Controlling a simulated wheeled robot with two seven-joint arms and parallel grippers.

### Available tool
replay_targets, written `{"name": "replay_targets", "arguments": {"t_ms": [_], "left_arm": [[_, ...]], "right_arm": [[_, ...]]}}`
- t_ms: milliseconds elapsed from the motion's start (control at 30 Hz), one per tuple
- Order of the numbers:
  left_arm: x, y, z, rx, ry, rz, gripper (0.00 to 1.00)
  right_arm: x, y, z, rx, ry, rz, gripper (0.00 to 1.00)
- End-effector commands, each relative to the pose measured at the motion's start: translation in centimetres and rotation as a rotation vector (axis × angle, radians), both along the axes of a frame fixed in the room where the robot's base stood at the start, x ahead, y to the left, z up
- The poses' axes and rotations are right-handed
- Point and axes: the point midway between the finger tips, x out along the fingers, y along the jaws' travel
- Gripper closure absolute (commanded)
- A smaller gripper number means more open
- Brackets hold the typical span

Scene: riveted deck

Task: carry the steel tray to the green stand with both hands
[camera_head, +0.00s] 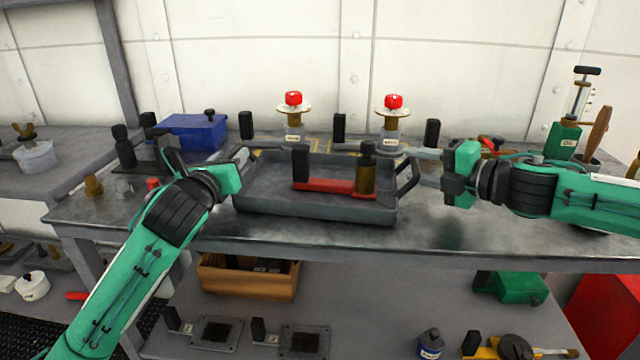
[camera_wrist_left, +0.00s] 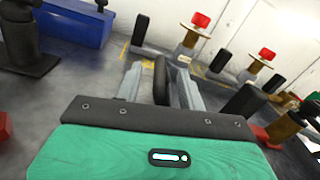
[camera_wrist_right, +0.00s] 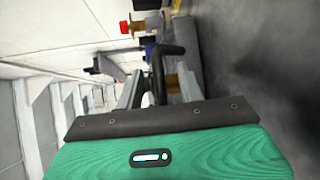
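The steel tray (camera_head: 310,208) is a shallow grey tray lying flat on the workbench, with a black handle at each end. A red piece (camera_head: 325,186) with a black upright grip and a brass cylinder (camera_head: 365,177) sits in it. My left gripper (camera_head: 242,160) is at the tray's left end; in the left wrist view the black handle (camera_wrist_left: 160,80) stands between its spread fingers. My right gripper (camera_head: 425,170) is at the right end; in the right wrist view the other handle (camera_wrist_right: 157,72) shows between its spread fingers. No green stand is clearly identifiable.
Two red-topped valve-like pieces (camera_head: 293,110) (camera_head: 393,112) stand behind the tray. A blue box (camera_head: 192,132) is at the back left. A green oil pump (camera_head: 563,138) is at the right. The bench front edge (camera_head: 420,246) is clear. A lower shelf holds a wooden crate (camera_head: 248,281).

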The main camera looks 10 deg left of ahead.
Motion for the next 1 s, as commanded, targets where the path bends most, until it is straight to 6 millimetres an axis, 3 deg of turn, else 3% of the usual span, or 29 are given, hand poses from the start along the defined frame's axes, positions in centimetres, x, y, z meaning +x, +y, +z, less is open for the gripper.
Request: {"name": "replay_targets", "arguments": {"t_ms": [200, 500, 700, 1000], "left_arm": [[1.33, -0.08, -0.02, -0.001, 0.001, 0.000, 0.60], [1.42, -0.08, -0.02, 0.000, 0.000, 0.000, 0.60], [1.41, -0.08, -0.03, 0.000, 0.001, 0.000, 0.99], [1.39, -0.05, 0.08, 0.000, -0.001, 0.000, 1.00]], "right_arm": [[0.81, 1.08, -0.25, 0.001, 0.001, 0.001, 0.62], [0.85, 1.14, -0.25, 0.000, 0.000, 0.000, 0.62], [0.84, 1.12, -0.25, 0.000, 0.000, 0.000, 1.00], [0.85, 1.09, -0.14, 0.000, -0.001, 0.000, 1.00]]}}
